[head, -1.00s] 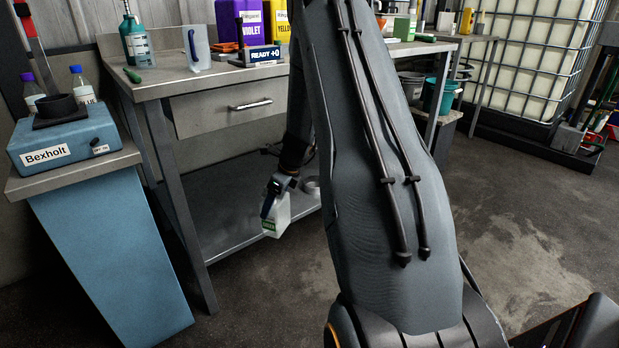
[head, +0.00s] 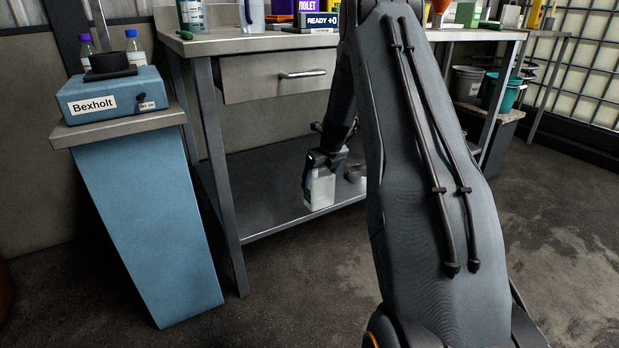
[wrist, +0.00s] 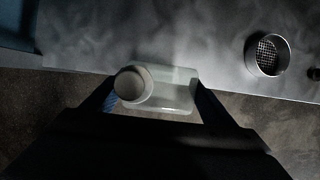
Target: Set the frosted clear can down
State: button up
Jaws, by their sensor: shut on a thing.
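The frosted clear can (head: 319,190) hangs upright under my gripper (head: 324,163), at the front edge of the workbench's lower shelf (head: 275,218). In the wrist view my gripper (wrist: 157,98) has a finger on each side of the can (wrist: 177,88), shut on it. A round pale cap (wrist: 133,85) sits at the can's left end. Seen from above, the can overlaps the shelf's front edge (wrist: 75,66), with dark floor on the near side. I cannot tell whether its base touches the shelf.
A round metal sieve (wrist: 268,55) stands on the shelf to the can's right. The shelf behind the can is clear. The bench drawer (head: 280,74) and top are above. A blue pedestal (head: 150,215) bearing a Bexholt device (head: 112,97) stands at left.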

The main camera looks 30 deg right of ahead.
aim_at(324, 186)
jog(key=w+f+b, duration=0.3)
jog(key=w+b, duration=0.2)
jog(key=w, duration=0.4)
jog(key=shift+w+a+f, duration=0.15)
jog(key=shift+w+f, duration=0.05)
jog(key=shift+w, duration=0.05)
jog(key=shift+f, duration=0.15)
jog(key=o, duration=1.4)
jog(key=shift+o, duration=0.2)
jog(key=s+p+v, duration=0.1)
jog(key=p+v, duration=0.2)
jog(key=v, duration=0.3)
jog(key=s+p, duration=0.1)
jog(key=s, duration=0.2)
jog(key=s+p, duration=0.1)
jog(key=s, duration=0.3)
jog(key=s+p, duration=0.1)
jog(key=s, duration=0.2)
jog(key=shift+s+f+p, duration=0.35)
